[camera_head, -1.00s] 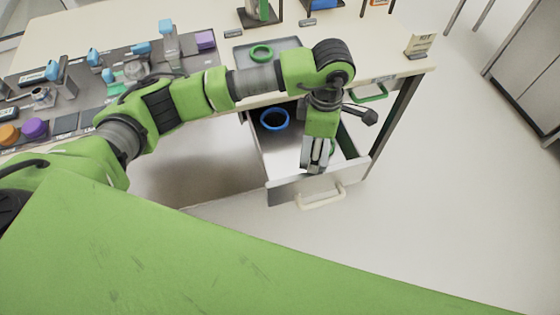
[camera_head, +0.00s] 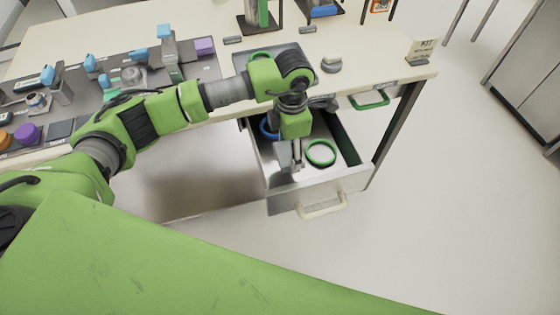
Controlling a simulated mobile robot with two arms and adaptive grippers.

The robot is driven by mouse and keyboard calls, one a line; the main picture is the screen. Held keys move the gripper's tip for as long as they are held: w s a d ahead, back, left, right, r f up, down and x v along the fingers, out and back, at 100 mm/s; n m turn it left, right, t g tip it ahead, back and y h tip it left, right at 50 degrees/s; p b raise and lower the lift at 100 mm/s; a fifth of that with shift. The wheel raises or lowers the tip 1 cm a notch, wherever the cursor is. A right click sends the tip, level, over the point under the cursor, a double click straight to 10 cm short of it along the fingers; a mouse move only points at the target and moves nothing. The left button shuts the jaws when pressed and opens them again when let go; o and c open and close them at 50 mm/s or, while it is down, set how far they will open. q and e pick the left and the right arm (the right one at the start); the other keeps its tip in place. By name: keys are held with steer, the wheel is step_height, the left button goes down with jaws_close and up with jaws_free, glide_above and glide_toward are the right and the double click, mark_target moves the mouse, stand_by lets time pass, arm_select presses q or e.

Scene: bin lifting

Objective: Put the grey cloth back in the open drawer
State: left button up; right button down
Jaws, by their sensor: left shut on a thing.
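The drawer (camera_head: 350,178) stands open below the front edge of the worktable. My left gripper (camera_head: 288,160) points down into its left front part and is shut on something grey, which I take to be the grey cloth. The fingers and the cloth are hard to tell apart, and the cloth's outline is unclear. A green ring (camera_head: 320,153) lies in the drawer just right of the gripper. A blue ring (camera_head: 268,128) lies farther back in the drawer, partly hidden by my left arm. My right gripper is out of view.
The worktable (camera_head: 390,58) holds a grey tray with another green ring (camera_head: 260,55), a round grey object (camera_head: 331,63) and a rack with several parts at left. The floor at right is clear.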

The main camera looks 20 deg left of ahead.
mark_target(280, 161)
arm_select(q)
steer(key=shift+a+f, duration=0.65)
steer(key=shift+f, duration=0.25)
steer(key=f+b, duration=0.1)
steer(key=f, duration=0.1)
steer(key=a+f+b, duration=0.1)
steer(key=f, duration=0.1)
steer(key=shift+a+b, duration=0.15)
steer(key=shift+b, duration=0.15)
steer(key=shift+f, duration=0.3)
steer(key=shift+w+r, duration=0.1)
steer(key=o, duration=0.9)
steer(key=shift+o, duration=0.2)
